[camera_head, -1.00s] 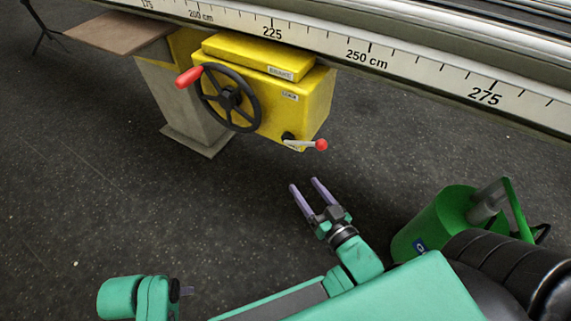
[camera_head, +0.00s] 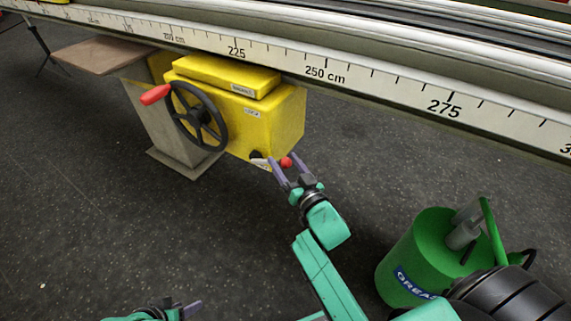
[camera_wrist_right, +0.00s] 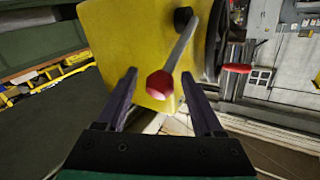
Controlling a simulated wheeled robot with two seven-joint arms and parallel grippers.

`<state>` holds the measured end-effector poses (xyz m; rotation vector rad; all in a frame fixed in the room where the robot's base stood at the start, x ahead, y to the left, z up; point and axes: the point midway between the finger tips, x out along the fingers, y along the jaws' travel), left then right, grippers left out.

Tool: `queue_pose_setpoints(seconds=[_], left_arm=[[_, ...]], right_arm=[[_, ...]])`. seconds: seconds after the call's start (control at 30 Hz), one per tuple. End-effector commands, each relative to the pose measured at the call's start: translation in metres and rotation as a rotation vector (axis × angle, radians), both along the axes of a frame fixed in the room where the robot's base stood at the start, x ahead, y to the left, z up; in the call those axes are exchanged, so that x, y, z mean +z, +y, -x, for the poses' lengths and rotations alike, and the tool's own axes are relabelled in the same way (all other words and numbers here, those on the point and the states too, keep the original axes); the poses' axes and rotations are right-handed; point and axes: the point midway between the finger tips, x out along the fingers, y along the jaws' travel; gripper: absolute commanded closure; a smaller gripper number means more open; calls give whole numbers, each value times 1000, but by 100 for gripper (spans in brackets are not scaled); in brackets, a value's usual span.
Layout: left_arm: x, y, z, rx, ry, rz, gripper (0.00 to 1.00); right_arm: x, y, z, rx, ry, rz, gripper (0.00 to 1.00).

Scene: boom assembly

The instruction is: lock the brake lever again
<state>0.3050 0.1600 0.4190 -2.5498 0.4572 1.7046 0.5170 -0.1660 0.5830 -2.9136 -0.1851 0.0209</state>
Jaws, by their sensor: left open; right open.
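The brake lever is a short metal arm with a red knob (camera_head: 286,162) at the lower right of the yellow box (camera_head: 262,125). In the right wrist view, the lever's red knob (camera_wrist_right: 160,84) hangs between my open fingers, and its shaft runs up to a black pivot (camera_wrist_right: 183,18). My right gripper (camera_head: 281,162) is open, with its fingers on either side of the lever; no grip on the knob shows. My left gripper (camera_head: 192,306) is at the bottom edge, partly cut off and away from the lever.
A black handwheel (camera_head: 198,116) with a red handle (camera_head: 155,94) sits left of the lever. A long scaled rail (camera_head: 330,75) runs above the box. A green grease drum (camera_head: 420,255) stands at the lower right. The floor at left is clear.

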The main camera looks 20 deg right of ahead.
Motion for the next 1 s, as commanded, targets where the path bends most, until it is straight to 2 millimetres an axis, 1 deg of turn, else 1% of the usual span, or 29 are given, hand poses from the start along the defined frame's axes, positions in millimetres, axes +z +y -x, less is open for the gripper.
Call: queue_pose_setpoints(seconds=[0.07, 0.1, 0.17, 0.2, 0.27, 0.3, 1.0], left_arm=[[0, 0, 0, 0, 1, 0, 51], [0, 0, 0, 0, 1, 0, 51], [0, 0, 0, 0, 1, 0, 51], [0, 0, 0, 0, 1, 0, 51], [0, 0, 0, 0, 2, -1, 51], [0, 0, 0, 0, 2, -1, 51], [0, 1, 0, 0, 3, -2, 51]], right_arm=[[0, 0, 0, 0, 0, 0, 31], [0, 0, 0, 0, 0, 0, 35], [0, 0, 1, 0, 0, 0, 58], [0, 0, 1, 0, 0, 0, 73], [0, 0, 1, 0, 0, 0, 96], [0, 0, 1, 0, 0, 0, 100], [-1, 0, 1, 0, 1, 0, 100]])
